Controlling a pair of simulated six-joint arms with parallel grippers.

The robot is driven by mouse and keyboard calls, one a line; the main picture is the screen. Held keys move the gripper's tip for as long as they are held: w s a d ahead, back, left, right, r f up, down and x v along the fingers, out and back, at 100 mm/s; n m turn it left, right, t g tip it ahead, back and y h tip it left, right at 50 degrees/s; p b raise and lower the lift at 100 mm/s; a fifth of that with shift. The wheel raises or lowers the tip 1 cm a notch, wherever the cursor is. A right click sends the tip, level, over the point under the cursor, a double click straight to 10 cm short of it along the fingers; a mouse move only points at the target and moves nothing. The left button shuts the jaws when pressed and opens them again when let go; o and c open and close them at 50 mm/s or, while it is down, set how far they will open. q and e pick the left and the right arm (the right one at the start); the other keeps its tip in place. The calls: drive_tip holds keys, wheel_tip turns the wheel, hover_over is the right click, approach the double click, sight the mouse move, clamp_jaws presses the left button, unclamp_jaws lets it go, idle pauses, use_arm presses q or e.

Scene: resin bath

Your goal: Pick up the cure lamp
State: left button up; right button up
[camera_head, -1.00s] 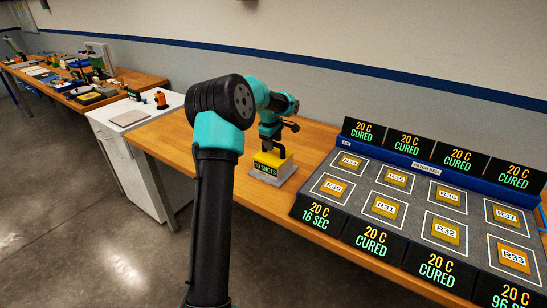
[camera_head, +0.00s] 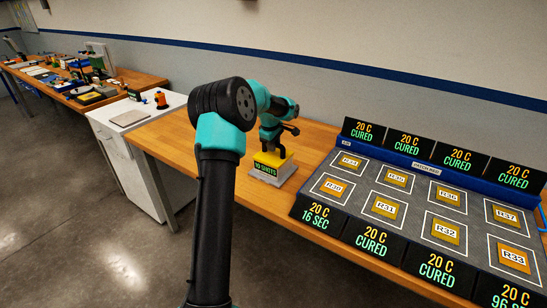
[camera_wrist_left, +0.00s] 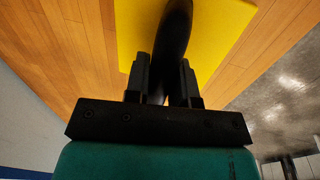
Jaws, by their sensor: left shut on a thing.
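My left gripper (camera_head: 270,146) is low over a yellow-topped block (camera_head: 268,171) with a dark, green-lettered label on its front, on the wooden bench. In the left wrist view, the gripper (camera_wrist_left: 165,78) is shut on a dark, rounded shaft (camera_wrist_left: 175,28), which appears to be the cure lamp. The shaft lies between the two fingers, with the yellow top (camera_wrist_left: 215,30) behind it. Most of the lamp is hidden by my arm, and I cannot tell whether it touches the block. My right gripper is out of view.
A white cabinet (camera_head: 128,150) is left of the bench. Bare wood (camera_head: 315,137) lies between block and wall.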

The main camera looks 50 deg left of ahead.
use_arm(q)
clamp_jaws()
drive_tip(key=shift+r, duration=0.1)
idle(0.4)
drive_tip(key=shift+r, duration=1.55)
drive_tip(key=shift+s+d+r, duration=0.1)
drive_tip(key=shift+r, duration=0.15)
drive_tip(key=s+d+r, duration=0.1)
drive_tip(key=s+d, duration=0.9)
drive_tip(key=d, duration=0.1)
drive_tip(key=shift+s+d+r, duration=0.15)
drive_tip(key=shift+s+d, duration=0.05)
drive_tip(key=shift+d, duration=0.2)
